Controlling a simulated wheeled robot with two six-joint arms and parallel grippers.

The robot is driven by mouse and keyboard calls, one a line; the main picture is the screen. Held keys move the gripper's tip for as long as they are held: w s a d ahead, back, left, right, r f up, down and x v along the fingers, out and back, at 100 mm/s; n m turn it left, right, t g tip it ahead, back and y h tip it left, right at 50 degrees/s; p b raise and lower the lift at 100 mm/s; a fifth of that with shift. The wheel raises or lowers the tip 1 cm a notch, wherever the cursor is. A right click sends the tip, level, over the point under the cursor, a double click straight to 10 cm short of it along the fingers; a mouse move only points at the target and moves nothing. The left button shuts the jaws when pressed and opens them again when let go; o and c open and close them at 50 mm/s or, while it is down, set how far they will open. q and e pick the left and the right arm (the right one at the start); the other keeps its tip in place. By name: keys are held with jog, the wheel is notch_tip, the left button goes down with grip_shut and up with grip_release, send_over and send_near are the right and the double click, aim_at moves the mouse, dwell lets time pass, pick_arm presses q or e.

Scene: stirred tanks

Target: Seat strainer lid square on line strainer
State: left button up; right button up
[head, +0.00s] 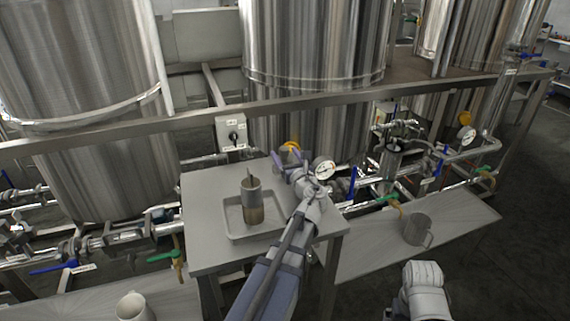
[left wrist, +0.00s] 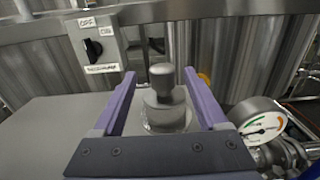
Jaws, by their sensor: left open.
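The strainer lid (left wrist: 166,105), a grey round piece with an upright knob, shows in the left wrist view between the fingers of my left gripper (left wrist: 160,92). The fingers are open, one on each side of the knob, and do not visibly touch it. The line strainer seems to be the upright metal body (head: 391,165) in the pipework to the right, with a dark round top. My right gripper is not in view.
A tray (head: 236,232) on the small table (head: 205,192) holds an upright cylinder (head: 253,203). A pressure gauge (head: 323,168) is close right of my left gripper. A metal jug (head: 416,229) stands on the lower right surface. A switch box (head: 231,132) is behind the table.

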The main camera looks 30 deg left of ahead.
pick_arm(q)
jog(key=shift+x, duration=2.85)
jog(key=shift+w+d, duration=0.1)
jog(key=shift+d, duration=0.05)
grip_shut()
